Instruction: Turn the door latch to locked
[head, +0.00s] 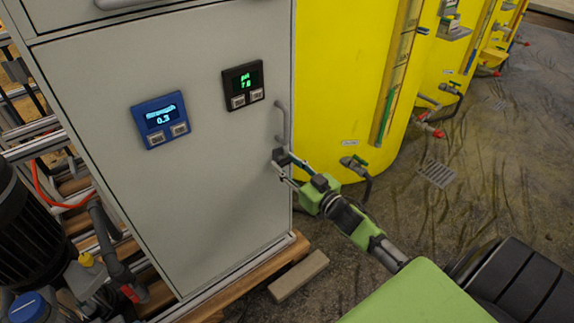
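The grey cabinet door (190,190) fills the left and middle of the head view. A small latch (278,154) sits near the door's right edge, below a vertical grey handle (281,121). It is small and partly hidden by my gripper, so its turn angle is unclear. My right gripper (279,163) reaches in from the lower right, with its fingertips at the latch. Its two fingers show apart with a gap between them. I cannot tell whether they touch the latch. My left gripper is out of view.
Two displays, one blue (160,119) and one black (243,84), are on the door. Yellow tanks (335,75) with valves stand close on the right. Pipes and a dark motor (28,235) crowd the lower left. The floor at right is mostly clear.

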